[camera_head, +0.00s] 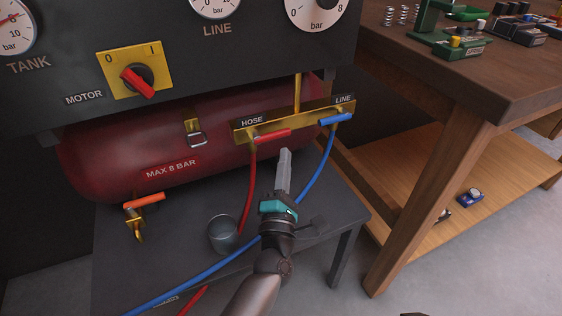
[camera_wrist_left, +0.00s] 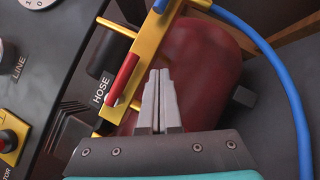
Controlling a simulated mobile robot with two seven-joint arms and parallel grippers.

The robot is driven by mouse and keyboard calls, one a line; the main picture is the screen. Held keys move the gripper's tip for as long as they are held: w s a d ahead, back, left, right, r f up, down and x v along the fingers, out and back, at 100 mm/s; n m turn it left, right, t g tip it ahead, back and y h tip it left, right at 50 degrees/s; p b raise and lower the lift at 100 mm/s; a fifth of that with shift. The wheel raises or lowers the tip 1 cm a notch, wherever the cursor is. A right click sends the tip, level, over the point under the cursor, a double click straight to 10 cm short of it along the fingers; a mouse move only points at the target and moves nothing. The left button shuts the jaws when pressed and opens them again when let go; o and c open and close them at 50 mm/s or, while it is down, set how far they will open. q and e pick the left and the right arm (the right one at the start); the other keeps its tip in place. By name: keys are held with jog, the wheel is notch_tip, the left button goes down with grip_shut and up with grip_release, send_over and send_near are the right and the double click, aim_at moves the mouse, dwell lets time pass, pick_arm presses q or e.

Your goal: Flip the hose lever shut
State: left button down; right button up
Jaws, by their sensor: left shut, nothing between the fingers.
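The red hose lever (camera_head: 272,135) sits on the brass manifold (camera_head: 294,122) under the HOSE label. It points right, lying roughly along the manifold and across the red hose below it. In the left wrist view the red lever (camera_wrist_left: 123,79) is left of the fingertips. My left gripper (camera_head: 285,154) is shut and empty, with its tips just below and right of the lever's free end. A small gap seems to separate them; contact cannot be made out. My right gripper is not in view.
A blue LINE lever (camera_head: 335,119) sits close by on the right, with a blue hose (camera_head: 318,178) below. The red tank (camera_head: 105,160) is behind. A metal cup (camera_head: 223,235) and an orange lever (camera_head: 144,200) are lower left. A wooden bench (camera_head: 450,85) stands right.

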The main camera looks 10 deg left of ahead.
pick_arm(q)
jog(key=s+d+f+b, duration=0.1)
jog(key=s+d+f, duration=0.4)
jog(key=s+f, duration=0.2)
jog(key=shift+f, duration=0.25)
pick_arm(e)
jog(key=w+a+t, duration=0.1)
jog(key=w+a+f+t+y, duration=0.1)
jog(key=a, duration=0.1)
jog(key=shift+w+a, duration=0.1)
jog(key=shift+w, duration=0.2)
pick_arm(q)
jog(key=shift+s, duration=0.1)
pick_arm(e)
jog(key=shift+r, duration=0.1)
